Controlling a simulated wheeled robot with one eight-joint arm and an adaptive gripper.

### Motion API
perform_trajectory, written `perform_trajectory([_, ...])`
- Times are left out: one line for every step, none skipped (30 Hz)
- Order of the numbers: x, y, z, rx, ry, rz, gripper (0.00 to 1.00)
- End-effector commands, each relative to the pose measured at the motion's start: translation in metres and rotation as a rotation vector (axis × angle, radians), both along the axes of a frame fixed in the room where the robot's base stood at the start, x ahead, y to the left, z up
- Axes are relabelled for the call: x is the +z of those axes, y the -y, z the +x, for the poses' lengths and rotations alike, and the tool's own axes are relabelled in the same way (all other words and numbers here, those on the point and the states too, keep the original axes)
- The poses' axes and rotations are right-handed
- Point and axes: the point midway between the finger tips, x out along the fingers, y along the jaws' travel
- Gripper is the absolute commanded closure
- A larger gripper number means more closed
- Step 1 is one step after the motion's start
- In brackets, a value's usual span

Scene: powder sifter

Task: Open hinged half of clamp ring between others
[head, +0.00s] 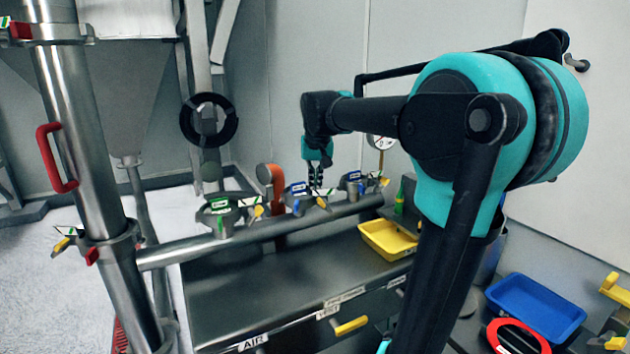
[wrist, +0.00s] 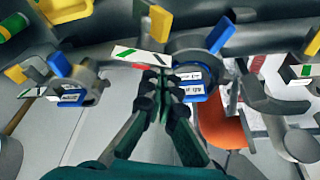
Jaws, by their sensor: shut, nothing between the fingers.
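The middle clamp ring (head: 299,190) sits on the horizontal steel pipe between a left clamp ring (head: 221,214) with green markings and a right clamp ring (head: 352,182). In the wrist view the middle clamp ring (wrist: 196,78) has blue-edged labels, with a blue lever and a yellow lever above it. My gripper (head: 316,188) points down at the middle clamp ring. In the wrist view my gripper (wrist: 163,82) has its fingers together and empty, beside the ring's left edge and a red, white and green tag. Whether the fingertips touch the clamp I cannot tell.
An orange part (head: 271,180) stands just behind the pipe. A yellow tray (head: 388,240) sits on the dark cabinet top (head: 250,290), otherwise mostly bare. A tall steel pipe (head: 85,140) stands at left. A blue tray (head: 535,306) and a red ring (head: 515,324) are at lower right.

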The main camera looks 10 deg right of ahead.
Motion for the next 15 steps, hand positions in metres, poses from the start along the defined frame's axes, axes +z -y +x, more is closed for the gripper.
perform_trajectory([0.000, -0.003, -0.005, -0.038, 0.000, 0.000, 1.00])
perform_trajectory([0.000, -0.004, -0.007, -0.066, 0.000, -0.001, 1.00])
perform_trajectory([0.000, -0.005, -0.011, -0.105, 0.001, 0.000, 1.00])
perform_trajectory([0.000, -0.006, -0.014, -0.133, 0.001, -0.001, 1.00])
perform_trajectory([0.000, -0.007, -0.016, -0.161, 0.000, -0.002, 1.00])
perform_trajectory([0.000, -0.009, -0.020, -0.200, 0.000, -0.001, 1.00])
perform_trajectory([0.000, -0.011, -0.022, -0.227, 0.000, -0.002, 1.00])
perform_trajectory([0.000, -0.012, -0.024, -0.256, 0.000, -0.001, 1.00])
perform_trajectory([0.000, -0.014, -0.027, -0.294, 0.001, -0.001, 1.00])
perform_trajectory([0.000, -0.016, -0.030, -0.322, 0.000, -0.002, 1.00])
perform_trajectory([0.000, -0.018, -0.032, -0.350, -0.001, -0.001, 1.00])
perform_trajectory([0.000, -0.019, -0.035, -0.389, 0.001, -0.001, 1.00])
perform_trajectory([0.000, -0.022, -0.037, -0.417, 0.000, -0.001, 1.00])
perform_trajectory([0.000, -0.023, -0.040, -0.445, 0.000, -0.001, 1.00])
perform_trajectory([0.000, -0.026, -0.042, -0.484, 0.000, -0.002, 1.00])
